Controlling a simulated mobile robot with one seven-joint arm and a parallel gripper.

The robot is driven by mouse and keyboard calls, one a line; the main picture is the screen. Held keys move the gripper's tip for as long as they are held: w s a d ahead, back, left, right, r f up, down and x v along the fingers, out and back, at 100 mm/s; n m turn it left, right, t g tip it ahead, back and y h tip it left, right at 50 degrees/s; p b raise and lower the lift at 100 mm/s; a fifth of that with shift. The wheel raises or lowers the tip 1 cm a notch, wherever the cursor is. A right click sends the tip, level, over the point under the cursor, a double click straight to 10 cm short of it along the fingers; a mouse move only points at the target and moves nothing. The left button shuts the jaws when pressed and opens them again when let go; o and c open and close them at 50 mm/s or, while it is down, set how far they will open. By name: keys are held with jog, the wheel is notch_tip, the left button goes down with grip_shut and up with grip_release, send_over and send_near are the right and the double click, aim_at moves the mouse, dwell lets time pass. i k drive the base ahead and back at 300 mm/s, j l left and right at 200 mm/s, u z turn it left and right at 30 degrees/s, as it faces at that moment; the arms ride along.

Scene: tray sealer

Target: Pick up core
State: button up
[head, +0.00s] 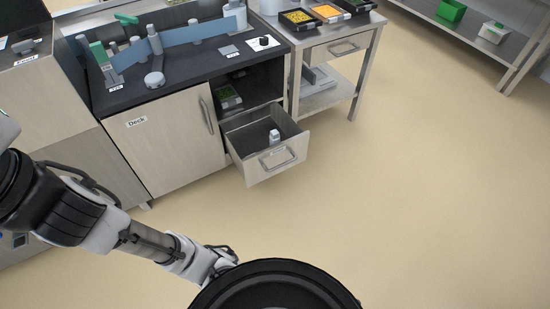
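A small pale grey piece (274,137) stands upright in the pulled-out drawer (282,161), near its middle. It may be the core, but I cannot tell for sure at this size. My gripper (226,255) is at the lower middle, at the end of my arm that comes in from the left. It is over the floor in the picture, well below the drawer and apart from it. Its fingers are too small and partly hidden, so I cannot see whether they are open or what they hold.
The sealer's dark deck (185,72) carries a blue film band (200,32), grey rollers and a black knob (264,41). The cabinet door (165,137) is shut; an open bay beside it holds a tray. A steel table (335,42) bears food trays. The floor at right is clear.

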aim_at(274, 136)
jog(key=i+l, duration=0.2)
jog(key=i, duration=0.3)
jog(key=i+l+z, duration=0.1)
jog(key=i, duration=0.45)
jog(key=i+l+z, duration=0.1)
jog(key=i+l, duration=0.15)
jog(key=i, duration=0.25)
jog(key=i+l, duration=0.1)
jog(key=i, duration=0.45)
